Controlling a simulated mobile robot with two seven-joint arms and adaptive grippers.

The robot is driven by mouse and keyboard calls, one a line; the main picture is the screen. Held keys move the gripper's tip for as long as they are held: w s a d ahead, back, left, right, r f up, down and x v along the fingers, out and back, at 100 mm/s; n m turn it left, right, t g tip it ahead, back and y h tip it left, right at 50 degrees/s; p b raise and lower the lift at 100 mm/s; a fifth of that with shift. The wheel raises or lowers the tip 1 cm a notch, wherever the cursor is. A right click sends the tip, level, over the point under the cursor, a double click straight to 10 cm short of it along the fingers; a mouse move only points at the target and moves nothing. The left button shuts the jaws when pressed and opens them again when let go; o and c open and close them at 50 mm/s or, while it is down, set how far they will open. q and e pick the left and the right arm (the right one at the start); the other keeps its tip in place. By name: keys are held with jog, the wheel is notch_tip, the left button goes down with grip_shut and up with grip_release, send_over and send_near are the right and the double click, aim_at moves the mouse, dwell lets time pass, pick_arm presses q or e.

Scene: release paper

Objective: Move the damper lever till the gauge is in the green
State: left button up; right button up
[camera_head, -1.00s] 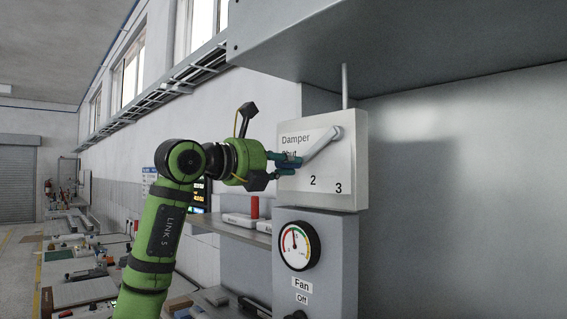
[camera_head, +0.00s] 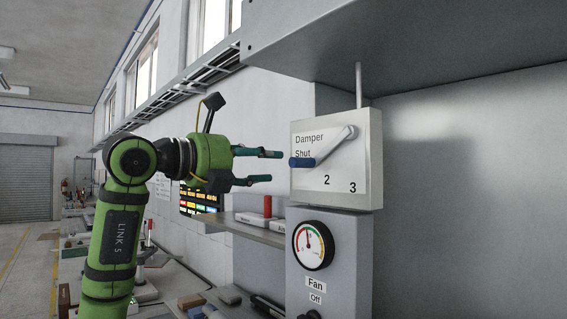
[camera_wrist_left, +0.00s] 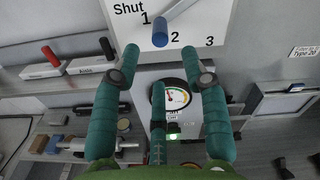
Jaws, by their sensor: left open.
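The damper panel (camera_head: 365,165) is a white plate marked Damper, Shut, 2 and 3. Its grey lever (camera_head: 332,146) slants down-left from the pivot to a blue handle (camera_head: 302,163). In the left wrist view the handle (camera_wrist_left: 160,34) sits between marks 1 and 2. The round gauge (camera_head: 313,245) below has a coloured arc; its needle points roughly upward, and I cannot tell the exact colour under it. My left gripper (camera_head: 268,167) is open and empty, left of the handle and apart from it. In the left wrist view its fingers (camera_wrist_left: 163,55) spread below the handle. My right gripper is not visible.
A fan label (camera_head: 315,284) is below the gauge on the grey column. A shelf (camera_head: 250,230) with a red-handled item (camera_head: 267,207) lies behind and below my left gripper. A grey hood (camera_head: 400,40) overhangs the panel.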

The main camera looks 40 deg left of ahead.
pick_arm(q)
jog(key=shift+s, duration=1.25)
